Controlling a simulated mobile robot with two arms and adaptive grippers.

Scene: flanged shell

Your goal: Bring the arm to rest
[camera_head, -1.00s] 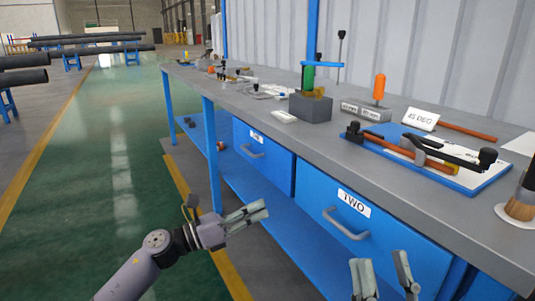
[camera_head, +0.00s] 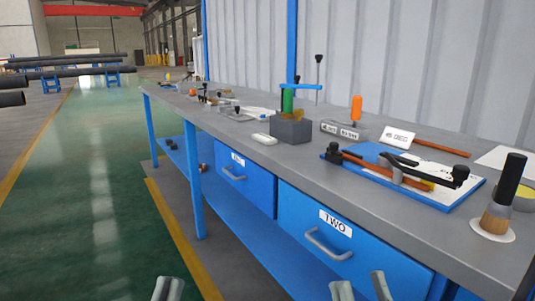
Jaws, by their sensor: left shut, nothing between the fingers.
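My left gripper (camera_head: 167,289) shows only as pale fingertips at the bottom edge, left of centre. Its fingers are together with nothing between them, over the green floor in front of the workbench. My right gripper (camera_head: 361,288) shows at the bottom edge, right of centre. Its two fingers stand apart and the gap is empty. It appears in front of the drawer marked TWO (camera_head: 300,232). The rest of both arms is out of the picture.
The long grey workbench (camera_head: 385,205) carries a blue board (camera_head: 455,200) with a clamp-like tool, a brush (camera_head: 497,215), a grey block (camera_head: 291,131) and an orange-handled tool (camera_head: 356,108). Open green floor (camera_head: 100,215) lies to the left.

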